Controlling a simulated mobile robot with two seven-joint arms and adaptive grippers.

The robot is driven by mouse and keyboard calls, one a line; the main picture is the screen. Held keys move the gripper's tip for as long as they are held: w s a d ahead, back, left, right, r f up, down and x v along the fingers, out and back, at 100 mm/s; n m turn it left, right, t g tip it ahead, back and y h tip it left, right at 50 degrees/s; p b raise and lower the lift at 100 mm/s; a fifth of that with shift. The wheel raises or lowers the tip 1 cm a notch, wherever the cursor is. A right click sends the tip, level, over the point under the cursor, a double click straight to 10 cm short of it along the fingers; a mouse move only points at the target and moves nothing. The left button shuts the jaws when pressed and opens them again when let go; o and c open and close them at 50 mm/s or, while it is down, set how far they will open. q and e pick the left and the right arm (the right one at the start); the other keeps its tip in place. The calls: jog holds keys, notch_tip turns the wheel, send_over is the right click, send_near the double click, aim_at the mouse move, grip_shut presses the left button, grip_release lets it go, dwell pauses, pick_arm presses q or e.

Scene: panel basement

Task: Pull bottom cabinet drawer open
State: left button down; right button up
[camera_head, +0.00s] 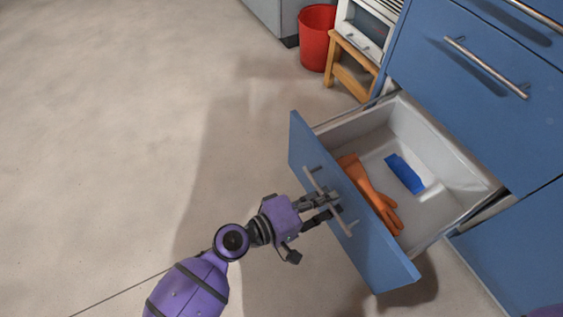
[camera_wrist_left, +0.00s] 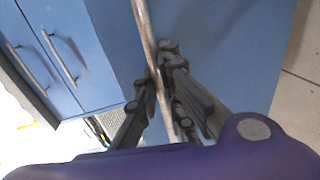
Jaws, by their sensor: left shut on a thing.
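The blue bottom drawer (camera_head: 380,262) stands well out from the cabinet in the head view, showing its pale inside. An orange glove (camera_head: 371,192) and a small blue item (camera_head: 405,173) lie in it. My left gripper (camera_head: 330,200) is at the drawer front, shut on its metal bar handle (camera_head: 312,180). In the left wrist view the fingers (camera_wrist_left: 165,90) close around the handle bar (camera_wrist_left: 146,35), with the blue drawer front (camera_wrist_left: 225,50) behind. The fingers hide part of the handle. My right gripper is not in view.
The blue cabinet (camera_head: 500,130) has a closed drawer with a bar handle (camera_head: 485,67) above the open one. A wooden stool (camera_head: 350,65) and a red bucket (camera_head: 316,37) stand behind. The concrete floor (camera_head: 120,130) to the left is clear.

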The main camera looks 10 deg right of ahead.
pick_arm(q)
jog(key=shift+s+a, duration=0.1)
jog(key=shift+a, duration=0.2)
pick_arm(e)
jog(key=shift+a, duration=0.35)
pick_arm(q)
jog(key=c, duration=1.8)
grip_release()
jog(key=shift+c, duration=0.2)
jog(key=v, duration=1.2)
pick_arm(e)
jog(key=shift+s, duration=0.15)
